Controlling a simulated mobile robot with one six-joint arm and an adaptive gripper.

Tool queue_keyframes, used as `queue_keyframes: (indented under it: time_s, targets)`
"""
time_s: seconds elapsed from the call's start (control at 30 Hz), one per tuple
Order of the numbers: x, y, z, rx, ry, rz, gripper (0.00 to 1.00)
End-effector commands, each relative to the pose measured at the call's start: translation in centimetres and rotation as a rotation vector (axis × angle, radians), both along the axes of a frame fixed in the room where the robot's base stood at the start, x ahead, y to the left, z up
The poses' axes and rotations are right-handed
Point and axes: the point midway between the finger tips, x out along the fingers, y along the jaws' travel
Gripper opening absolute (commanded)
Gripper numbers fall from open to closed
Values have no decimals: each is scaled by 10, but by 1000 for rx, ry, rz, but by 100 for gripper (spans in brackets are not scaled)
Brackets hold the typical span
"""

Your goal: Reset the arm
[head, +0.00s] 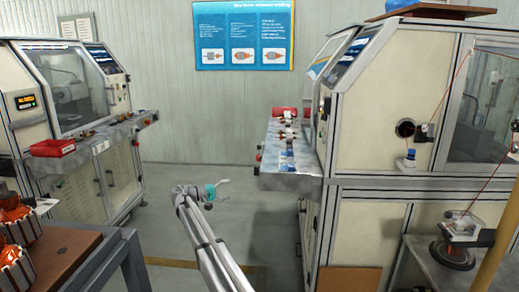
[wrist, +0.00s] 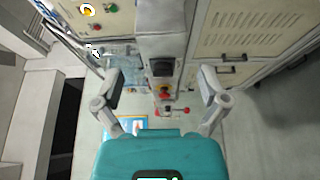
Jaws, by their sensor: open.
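My gripper (head: 222,187) is at the end of my outstretched arm, in mid-air over the aisle between two winding machines in the head view. Its teal body and two spread fingers show in the wrist view (wrist: 161,98). The fingers are open with nothing between them. The gripper touches nothing that I can see.
The right machine (head: 375,130) has a metal shelf (head: 290,180) jutting toward the aisle. A bench with copper-wound armatures (head: 15,235) is at the lower left. The aisle floor (head: 180,225) looks clear.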

Motion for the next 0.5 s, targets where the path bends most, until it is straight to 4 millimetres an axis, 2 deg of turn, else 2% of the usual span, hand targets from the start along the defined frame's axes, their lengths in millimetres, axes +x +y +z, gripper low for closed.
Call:
queue_keyframes:
  time_s: [0.37,0.5]
  targets:
    - [-17,-40,-16,78,42,-19,93]
    - [-29,-67,-27,133,68,-32,93]
